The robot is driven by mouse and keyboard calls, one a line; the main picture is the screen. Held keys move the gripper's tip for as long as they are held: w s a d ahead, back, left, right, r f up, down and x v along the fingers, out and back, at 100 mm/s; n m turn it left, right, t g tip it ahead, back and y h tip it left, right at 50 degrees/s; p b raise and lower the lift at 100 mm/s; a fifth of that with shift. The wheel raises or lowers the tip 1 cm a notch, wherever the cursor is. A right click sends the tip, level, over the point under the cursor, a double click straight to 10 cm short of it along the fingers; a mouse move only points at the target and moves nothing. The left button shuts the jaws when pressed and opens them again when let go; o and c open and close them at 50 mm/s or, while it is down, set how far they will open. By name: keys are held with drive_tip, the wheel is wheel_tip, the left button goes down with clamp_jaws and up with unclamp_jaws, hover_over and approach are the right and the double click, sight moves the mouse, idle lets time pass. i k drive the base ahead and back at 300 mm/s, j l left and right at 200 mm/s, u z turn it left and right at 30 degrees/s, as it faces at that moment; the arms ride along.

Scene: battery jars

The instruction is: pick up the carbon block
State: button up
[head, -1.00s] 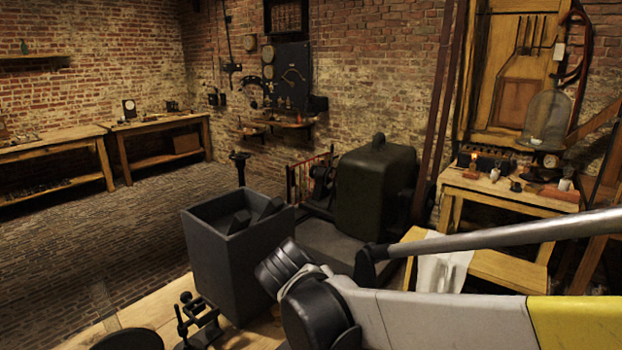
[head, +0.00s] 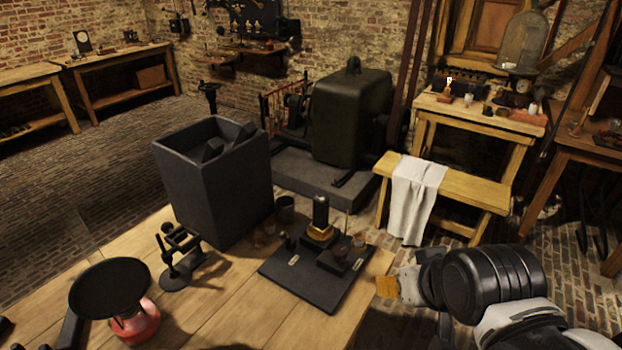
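I cannot say for sure which thing is the carbon block. Dark slab-like blocks (head: 211,149) stick up inside the tall dark open box (head: 190,188) on the wooden table. A black upright cylinder (head: 321,211) stands in a brass-coloured collar on a dark base plate (head: 300,283). My gripper (head: 388,287) shows only in part at the end of my arm, by the table's right edge. Its visible tip is yellowish. It is apart from the box and to the right of the base plate. Its fingers are too unclear to show whether they are open or shut.
A black round dish (head: 111,287) over a red base and a small black metal stand (head: 185,255) are on the table (head: 215,300) at left. A dark cup (head: 285,208) stands beside the box. A bench with a white cloth (head: 417,195) is behind.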

sight(320, 200)
drive_tip(key=i+l+u, duration=0.55)
drive_tip(key=l+u, duration=0.2)
drive_tip(key=i+l+u, duration=0.2)
drive_tip(key=l+u, duration=0.2)
